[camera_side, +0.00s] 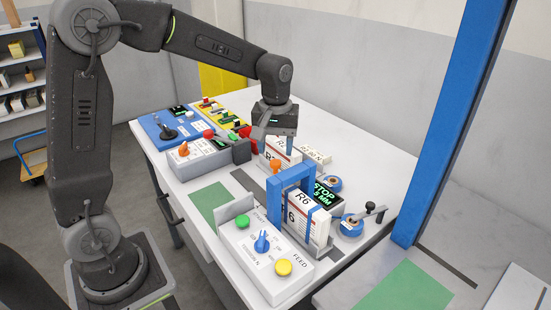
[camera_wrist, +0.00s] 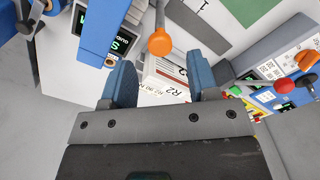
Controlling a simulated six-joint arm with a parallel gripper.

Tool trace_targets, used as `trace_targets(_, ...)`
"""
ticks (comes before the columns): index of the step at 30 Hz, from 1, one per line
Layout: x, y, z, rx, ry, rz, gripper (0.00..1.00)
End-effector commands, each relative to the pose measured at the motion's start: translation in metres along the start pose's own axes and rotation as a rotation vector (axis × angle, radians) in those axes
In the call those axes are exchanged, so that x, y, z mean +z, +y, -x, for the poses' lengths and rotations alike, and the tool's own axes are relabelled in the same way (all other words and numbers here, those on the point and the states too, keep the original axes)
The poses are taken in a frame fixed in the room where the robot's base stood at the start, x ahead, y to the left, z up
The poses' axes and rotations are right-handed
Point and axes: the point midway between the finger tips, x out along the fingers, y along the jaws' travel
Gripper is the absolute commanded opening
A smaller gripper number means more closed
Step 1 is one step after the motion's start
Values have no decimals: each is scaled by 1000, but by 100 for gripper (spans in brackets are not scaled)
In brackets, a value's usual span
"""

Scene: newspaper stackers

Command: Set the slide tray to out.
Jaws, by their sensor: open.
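My gripper (camera_side: 274,144) is open, pointing down over the back middle of the white table. In the wrist view its two blue fingers (camera_wrist: 162,80) stand apart, with a white bundle labelled R2 (camera_wrist: 172,82) below and between them; I cannot tell whether they touch it. An orange knob on a stem (camera_wrist: 160,41) is just beyond the fingers; it also shows in the side view (camera_side: 274,165), below my gripper. I cannot read a label for the slide tray, and I cannot tell which part it is or its setting.
A blue frame (camera_side: 291,176) stands around an R6 bundle (camera_side: 303,211), beside a green-lit STOP display (camera_side: 327,195). A FEED panel (camera_side: 262,262) with green, blue and yellow controls is in front. Grey, blue and yellow control boxes (camera_side: 190,160) crowd the left. A blue post (camera_side: 440,120) rises at right.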

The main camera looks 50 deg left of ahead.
Motion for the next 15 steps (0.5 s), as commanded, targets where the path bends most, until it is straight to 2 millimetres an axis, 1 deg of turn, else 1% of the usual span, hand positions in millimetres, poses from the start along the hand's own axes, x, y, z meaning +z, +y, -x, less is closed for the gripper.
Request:
trace_targets(1, 1, 0, -10, -2, -3, 0, 54)
trace_targets(3, 0, 0, -20, -2, -3, 0, 54)
trace_targets(6, 0, 0, -30, -1, -1, -1, 54)
trace_targets(9, 0, 0, -37, -1, -1, -1, 54)
trace_targets(15, 0, 0, -40, 1, 1, -1, 54)
